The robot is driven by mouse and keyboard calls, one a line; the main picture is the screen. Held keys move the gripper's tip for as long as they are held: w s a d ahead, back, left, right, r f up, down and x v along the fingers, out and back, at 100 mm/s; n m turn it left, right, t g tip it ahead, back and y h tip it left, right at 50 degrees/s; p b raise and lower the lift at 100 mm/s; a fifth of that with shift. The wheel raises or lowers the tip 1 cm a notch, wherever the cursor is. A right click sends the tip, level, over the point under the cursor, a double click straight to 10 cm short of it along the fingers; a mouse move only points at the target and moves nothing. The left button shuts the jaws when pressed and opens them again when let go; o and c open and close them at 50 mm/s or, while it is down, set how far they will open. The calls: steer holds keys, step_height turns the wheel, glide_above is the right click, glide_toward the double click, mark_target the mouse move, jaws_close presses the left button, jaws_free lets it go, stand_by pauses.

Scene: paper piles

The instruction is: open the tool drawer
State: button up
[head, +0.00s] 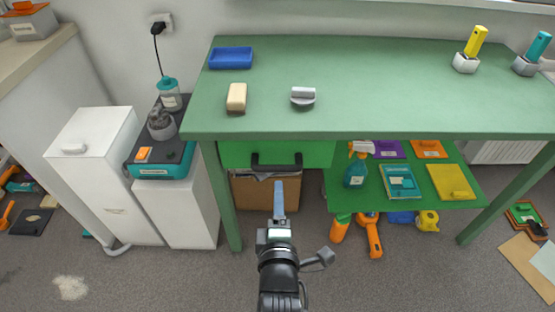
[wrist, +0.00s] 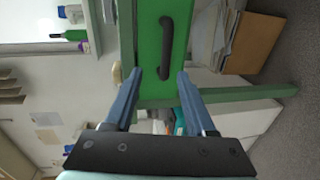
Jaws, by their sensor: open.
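The tool drawer is a green front (head: 240,154) under the left part of the green workbench, and it looks shut. Its dark bar handle (head: 261,168) runs sideways across the front. My gripper (head: 279,184) is in front of the handle, and its blue fingers are seen edge-on in the head view. In the wrist view, the drawer front (wrist: 147,40) and handle (wrist: 167,40) lie beyond my open fingers (wrist: 160,75). The handle's near end appears between the fingertips in that picture. Nothing is held, and I see no clear contact with the handle.
The green workbench top (head: 370,90) carries a blue tray (head: 231,58) and a tan block (head: 236,97). A cardboard box with papers (head: 262,192) stands beneath the drawer. White cabinets (head: 180,213) stand left, a low green shelf (head: 340,190) right. The floor in front is mostly clear.

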mark_target(278, 171)
steer(key=shift+w+f+b, duration=0.6)
steer(key=shift+w+b, duration=0.15)
steer(key=shift+w, duration=1.3)
steer(key=shift+w+f+b, duration=0.6)
steer(key=shift+w+b, duration=0.15)
steer(key=shift+w, duration=1.25)
steer(key=shift+w+f+b, duration=0.6)
steer(key=shift+w+b, duration=0.15)
steer(key=shift+w, duration=1.3)
jaws_close()
